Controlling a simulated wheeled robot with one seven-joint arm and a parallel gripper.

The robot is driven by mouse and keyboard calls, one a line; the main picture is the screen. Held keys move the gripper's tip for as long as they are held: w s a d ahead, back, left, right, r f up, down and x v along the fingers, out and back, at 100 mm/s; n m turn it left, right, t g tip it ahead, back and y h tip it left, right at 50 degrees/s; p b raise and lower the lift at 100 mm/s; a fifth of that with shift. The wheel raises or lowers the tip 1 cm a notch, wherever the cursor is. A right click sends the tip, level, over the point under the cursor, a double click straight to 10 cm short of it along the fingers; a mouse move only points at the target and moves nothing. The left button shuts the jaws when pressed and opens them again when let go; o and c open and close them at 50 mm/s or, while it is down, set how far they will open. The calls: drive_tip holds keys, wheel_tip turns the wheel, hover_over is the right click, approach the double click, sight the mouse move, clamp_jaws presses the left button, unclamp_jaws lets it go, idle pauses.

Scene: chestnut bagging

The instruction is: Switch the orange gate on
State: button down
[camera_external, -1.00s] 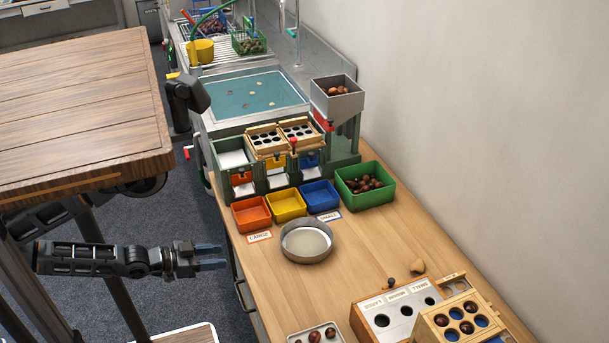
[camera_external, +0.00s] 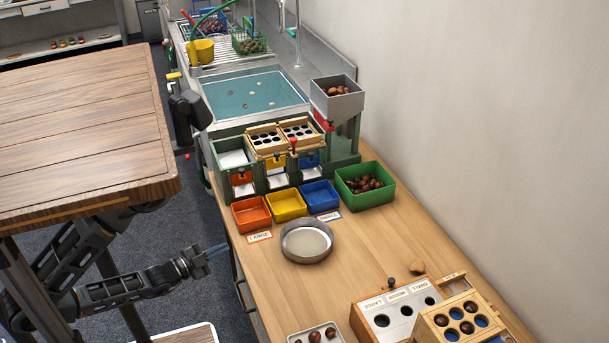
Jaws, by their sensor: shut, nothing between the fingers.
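The orange gate (camera_external: 241,177) is a small orange plate at the left of the green sorting machine's (camera_external: 230,142) front, above the orange tray (camera_external: 251,214). A yellow gate (camera_external: 275,162) and a blue gate (camera_external: 309,160) stand to its right. Whether the orange gate is on or off is too small to tell. My gripper (camera_external: 216,251) is shut and empty, left of the workbench edge. It is apart from the gate, below and left of it in the picture.
A yellow tray (camera_external: 287,206), a blue tray (camera_external: 320,196) and a green bin of chestnuts (camera_external: 364,186) line the machine's front. A round metal pan (camera_external: 307,241) sits nearer. The wooden table (camera_external: 80,130) stands at left above my arm.

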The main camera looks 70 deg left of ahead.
drive_tip(key=a+f+m+y+b, duration=0.3)
drive_tip(key=a+f+m+y, duration=0.2)
drive_tip(key=a, duration=0.5)
drive_tip(key=m+t+y, duration=0.1)
drive_tip(key=m+t, duration=0.3)
drive_tip(key=m, duration=0.4)
approach(242, 177)
drive_tip(key=s+d, duration=0.2)
drive_tip(key=shift+s+d+f, duration=0.1)
drive_tip(key=shift+d, duration=0.15)
drive_tip(key=p+x, duration=0.1)
drive_tip(key=x, duration=0.9)
